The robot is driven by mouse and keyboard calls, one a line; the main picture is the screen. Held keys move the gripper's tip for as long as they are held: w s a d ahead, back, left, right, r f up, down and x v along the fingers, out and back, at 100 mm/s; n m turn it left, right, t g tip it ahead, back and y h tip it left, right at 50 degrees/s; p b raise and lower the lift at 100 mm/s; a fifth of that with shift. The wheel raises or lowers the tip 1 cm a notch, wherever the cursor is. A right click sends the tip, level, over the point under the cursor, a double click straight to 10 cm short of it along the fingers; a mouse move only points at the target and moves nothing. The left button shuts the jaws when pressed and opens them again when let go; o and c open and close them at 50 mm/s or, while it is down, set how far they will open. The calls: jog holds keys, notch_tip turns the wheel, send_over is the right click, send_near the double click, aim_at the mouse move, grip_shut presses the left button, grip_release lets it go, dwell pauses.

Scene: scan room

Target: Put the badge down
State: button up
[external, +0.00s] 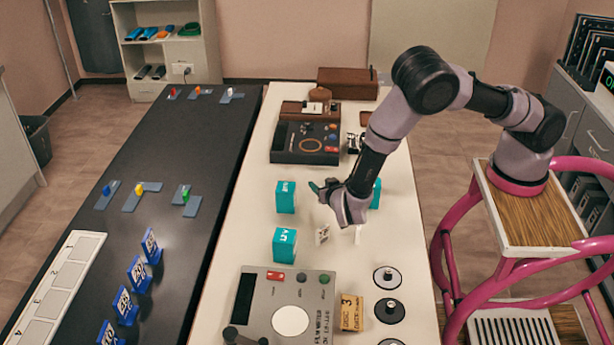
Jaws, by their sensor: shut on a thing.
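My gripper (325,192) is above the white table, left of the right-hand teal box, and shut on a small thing.
Teal boxes stand at left (286,197), nearer (284,246) and right (376,194). A grey device (258,308) with a white disc fills the front; a wooden block (352,312) and round black-knobbed discs (389,311) are beside it. A dark device (290,152) is behind. Bare table lies between the boxes.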

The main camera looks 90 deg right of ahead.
jog(key=shift+f, duration=2.4)
jog(key=shift+f, duration=0.1)
jog(key=o, duration=1.3)
jog(key=shift+o, duration=0.2)
